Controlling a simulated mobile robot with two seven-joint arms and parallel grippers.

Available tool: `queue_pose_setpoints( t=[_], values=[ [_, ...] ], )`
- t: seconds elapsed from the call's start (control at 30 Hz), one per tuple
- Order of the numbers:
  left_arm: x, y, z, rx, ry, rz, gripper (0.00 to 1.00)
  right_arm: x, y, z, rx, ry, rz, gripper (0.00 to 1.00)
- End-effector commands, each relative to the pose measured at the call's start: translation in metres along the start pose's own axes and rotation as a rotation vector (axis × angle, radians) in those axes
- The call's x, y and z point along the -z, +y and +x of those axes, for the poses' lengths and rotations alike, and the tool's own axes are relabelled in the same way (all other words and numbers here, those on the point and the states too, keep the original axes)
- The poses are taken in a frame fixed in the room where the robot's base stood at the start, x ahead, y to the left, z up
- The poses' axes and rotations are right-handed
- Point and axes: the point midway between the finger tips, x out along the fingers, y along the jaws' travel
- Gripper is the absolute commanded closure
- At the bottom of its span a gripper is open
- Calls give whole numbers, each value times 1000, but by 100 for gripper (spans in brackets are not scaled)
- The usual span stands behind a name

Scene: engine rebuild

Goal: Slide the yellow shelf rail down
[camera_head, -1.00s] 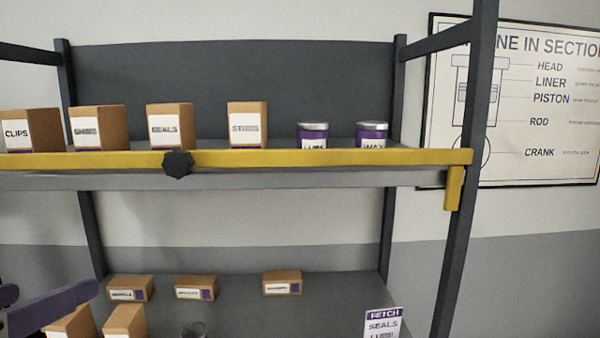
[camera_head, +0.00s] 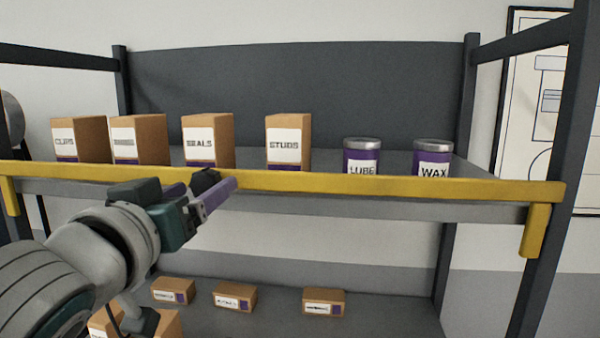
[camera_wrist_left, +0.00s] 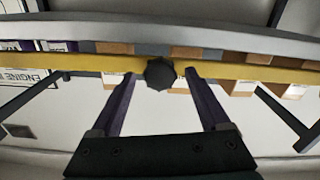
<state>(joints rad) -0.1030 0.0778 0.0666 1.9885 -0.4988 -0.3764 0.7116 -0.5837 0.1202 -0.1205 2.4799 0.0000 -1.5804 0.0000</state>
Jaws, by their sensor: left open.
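The yellow shelf rail (camera_head: 400,185) runs across the front edge of the upper shelf, with a short downturned end at each side. Its dark faceted knob (camera_head: 205,181) shows between my left gripper's purple fingers. My left gripper (camera_head: 203,190) is open at the rail, left of the middle. In the left wrist view the knob (camera_wrist_left: 160,73) sits between the two open fingertips (camera_wrist_left: 160,76), with gaps visible on both sides. The rail (camera_wrist_left: 90,63) passes behind it. My right gripper is not in view.
Cardboard boxes, including SEALS (camera_head: 208,141) and STUDS (camera_head: 288,142), and LUBE (camera_head: 361,156) and WAX (camera_head: 431,157) tins stand behind the rail. Small boxes (camera_head: 234,297) lie on the lower shelf (camera_head: 385,315). A dark post (camera_head: 553,160) stands at right.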

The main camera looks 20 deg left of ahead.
Motion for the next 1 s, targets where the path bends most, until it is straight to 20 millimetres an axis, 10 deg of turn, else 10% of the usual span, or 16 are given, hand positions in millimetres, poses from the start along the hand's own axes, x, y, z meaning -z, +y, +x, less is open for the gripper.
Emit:
queue_pose_setpoints(
  t=[0.37,1.0],
  values=[
    [0,0,6,-1,0,0,21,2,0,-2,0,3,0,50],
    [0,0,6,-1,0,0,92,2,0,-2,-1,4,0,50]
  ],
)
